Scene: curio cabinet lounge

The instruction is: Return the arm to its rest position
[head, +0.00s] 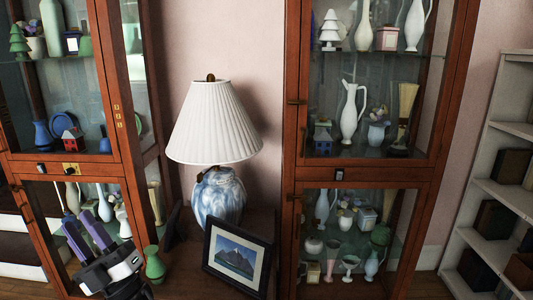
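My gripper (86,234) is at the lower left of the head view, in front of the lower door of the left cabinet (113,80). Its two purple-grey fingers point up and to the left. The fingers look apart, with a narrow gap between them, and I see nothing held there. A green vase (155,265) stands just right of my gripper, and I cannot tell how close they are in depth.
A lamp (216,125) with a blue-white base and a framed mountain picture (237,259) stand on a low wooden table between the cabinets. The right cabinet (370,172) holds several ornaments. A white bookshelf (507,190) stands at the far right.

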